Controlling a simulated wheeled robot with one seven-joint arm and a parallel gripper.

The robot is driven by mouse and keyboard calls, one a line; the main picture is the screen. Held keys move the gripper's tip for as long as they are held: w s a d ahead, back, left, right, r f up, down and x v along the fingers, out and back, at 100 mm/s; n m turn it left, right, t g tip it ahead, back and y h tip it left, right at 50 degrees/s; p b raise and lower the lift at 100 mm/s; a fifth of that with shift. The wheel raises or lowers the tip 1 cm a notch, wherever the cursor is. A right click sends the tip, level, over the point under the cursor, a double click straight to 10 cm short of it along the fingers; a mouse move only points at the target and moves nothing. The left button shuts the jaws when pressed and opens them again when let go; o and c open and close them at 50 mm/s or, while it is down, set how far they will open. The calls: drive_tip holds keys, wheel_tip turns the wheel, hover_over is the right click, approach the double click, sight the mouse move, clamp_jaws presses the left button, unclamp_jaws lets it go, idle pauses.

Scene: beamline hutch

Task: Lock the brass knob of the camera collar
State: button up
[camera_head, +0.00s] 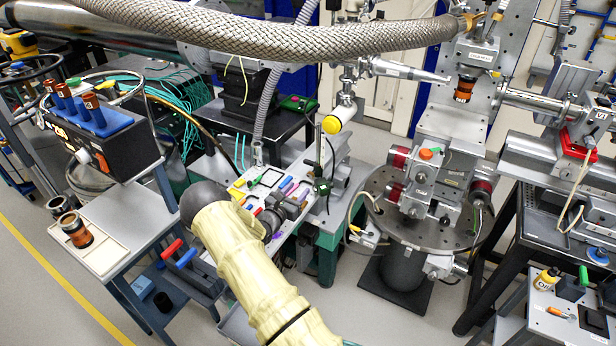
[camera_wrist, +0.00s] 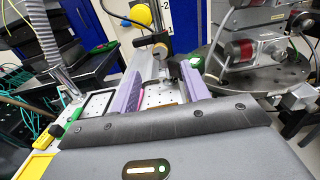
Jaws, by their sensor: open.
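A white cylindrical camera with a yellow end cap (camera_head: 332,124) sits high by a thin upright post (camera_head: 319,150) at the bench's far end. Its yellow cap (camera_wrist: 141,16) also shows at the top of the wrist view. In the head view my gripper (camera_head: 283,208) is over the bench, partly hidden by my arm.
A round grey stage (camera_head: 410,235) with red-ended units stands to the right. A braided hose (camera_head: 300,42) crosses above.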

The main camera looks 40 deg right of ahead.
sight(309, 177)
drive_tip(key=p+x, duration=0.1)
drive_tip(key=x, duration=0.7)
drive_tip(key=c, duration=1)
